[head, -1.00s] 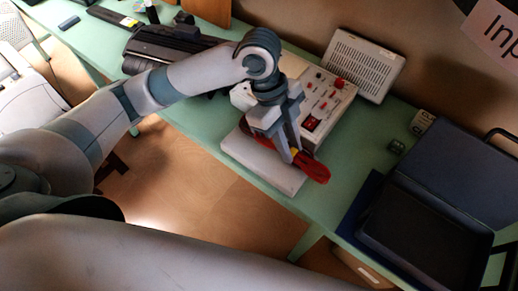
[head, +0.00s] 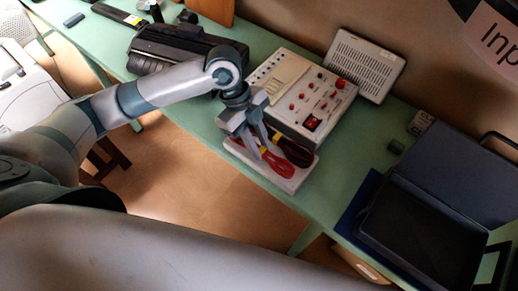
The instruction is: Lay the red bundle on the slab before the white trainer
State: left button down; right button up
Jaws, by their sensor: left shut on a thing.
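The red bundle (head: 276,165) is between the fingers of my left gripper (head: 262,150), which is shut on it. The bundle is over the white slab (head: 303,173), low and close to its top; I cannot tell whether it touches. The slab lies in front of the white trainer (head: 325,92), a box with red knobs and switches. A dark bundle (head: 293,152) shows on the slab between the red one and the trainer. My left fingers hide part of the red bundle and the slab's left part. My right gripper is not in view.
A grey vented box (head: 363,66) stands behind the trainer. A dark open case (head: 425,215) fills the right of the green table (head: 350,150). A black device (head: 170,50) is left of the trainer.

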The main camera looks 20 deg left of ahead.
pick_arm(q)
notch_tip(320, 180, down, 3)
jog(key=shift+r+p, duration=0.1)
jog(key=shift+p, duration=0.4)
jog(key=shift+f, duration=0.35)
jog(key=c, duration=1.5)
grip_release()
jog(key=shift+f, duration=0.1)
jog(key=shift+c, duration=0.2)
jog(key=b+v, duration=0.3)
jog(key=v, duration=0.8)
jog(key=shift+a+r, duration=0.2)
jog(key=shift+r, duration=0.4)
